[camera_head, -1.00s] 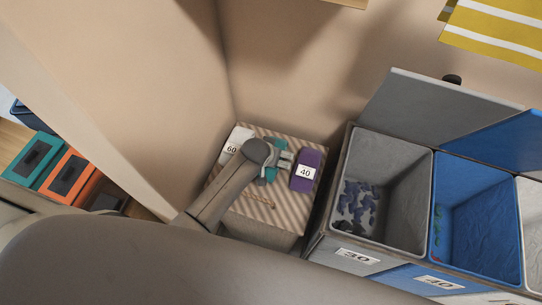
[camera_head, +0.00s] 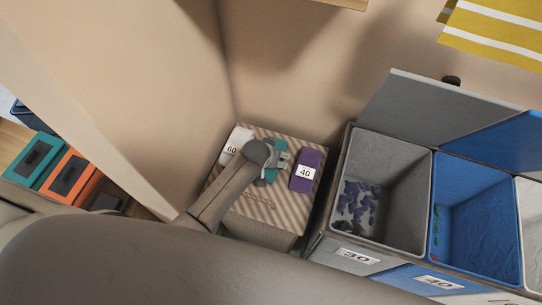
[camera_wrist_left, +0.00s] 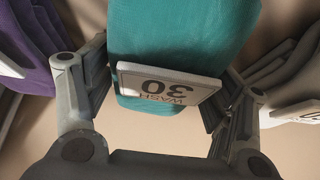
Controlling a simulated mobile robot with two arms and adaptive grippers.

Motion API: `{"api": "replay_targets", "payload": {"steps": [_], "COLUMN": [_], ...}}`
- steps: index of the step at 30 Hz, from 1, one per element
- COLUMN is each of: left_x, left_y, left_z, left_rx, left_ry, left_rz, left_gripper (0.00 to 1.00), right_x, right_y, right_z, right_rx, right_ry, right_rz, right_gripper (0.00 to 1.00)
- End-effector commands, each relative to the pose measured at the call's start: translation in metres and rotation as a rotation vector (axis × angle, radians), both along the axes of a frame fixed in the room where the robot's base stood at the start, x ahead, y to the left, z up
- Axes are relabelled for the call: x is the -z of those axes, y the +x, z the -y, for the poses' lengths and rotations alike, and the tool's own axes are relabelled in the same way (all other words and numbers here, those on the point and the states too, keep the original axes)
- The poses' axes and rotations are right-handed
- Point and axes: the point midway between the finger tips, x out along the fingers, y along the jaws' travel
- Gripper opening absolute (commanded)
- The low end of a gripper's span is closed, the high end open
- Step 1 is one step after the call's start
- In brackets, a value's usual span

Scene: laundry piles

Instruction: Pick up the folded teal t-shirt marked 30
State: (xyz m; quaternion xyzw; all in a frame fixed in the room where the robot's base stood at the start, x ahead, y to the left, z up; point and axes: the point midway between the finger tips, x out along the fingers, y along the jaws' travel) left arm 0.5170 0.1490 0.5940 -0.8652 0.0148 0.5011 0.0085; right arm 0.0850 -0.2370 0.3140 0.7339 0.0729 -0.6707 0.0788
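The folded teal t-shirt (camera_wrist_left: 182,35) fills the top middle of the left wrist view, with its white tag reading WASH 30 (camera_wrist_left: 168,86) upside down. In the head view, teal cloth (camera_head: 269,175) shows on the striped box top, partly hidden by my arm. My left gripper (camera_wrist_left: 168,95) has one finger on each side of the shirt, both pads against its edges; it appears shut on it. The left gripper also shows in the head view (camera_head: 279,162). I cannot tell whether the shirt is clear of the box. My right gripper is out of view.
A purple folded item (camera_head: 308,168) tagged 40 lies close on the right, and a white one (camera_head: 237,143) tagged 60 on the left. The striped box (camera_head: 288,217) stands between the wall and a grey bin (camera_head: 402,165). A blue bin (camera_head: 482,205) stands further right.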

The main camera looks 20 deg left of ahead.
Motion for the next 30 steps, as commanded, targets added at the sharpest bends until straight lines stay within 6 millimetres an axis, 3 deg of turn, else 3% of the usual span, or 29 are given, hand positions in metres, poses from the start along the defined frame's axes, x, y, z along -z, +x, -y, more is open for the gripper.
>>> {"api": "replay_targets", "payload": {"steps": [1, 6, 20, 25, 30], "left_x": [0.0, 0.0, -0.005, -0.042, -0.07], "left_y": [0.0, 0.0, 0.001, 0.002, -0.026], "left_z": [0.0, 0.0, 0.0, 0.0, -0.007], "left_rx": [0.0, 0.0, 0.001, 0.0, 0.001], "left_ry": [0.0, 0.0, 0.0, -0.001, 0.0], "left_rz": [0.0, 0.0, 0.003, 0.006, 0.002], "left_gripper": [0.64, 0.42, 0.42, 0.42, 0.42], "right_x": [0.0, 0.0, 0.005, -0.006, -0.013], "right_y": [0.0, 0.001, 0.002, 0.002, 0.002], "right_z": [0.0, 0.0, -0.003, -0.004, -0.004], "right_rx": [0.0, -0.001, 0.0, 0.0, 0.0], "right_ry": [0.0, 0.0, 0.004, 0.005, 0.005], "right_rz": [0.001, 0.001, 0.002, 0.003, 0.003], "right_gripper": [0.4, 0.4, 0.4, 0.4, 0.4]}}
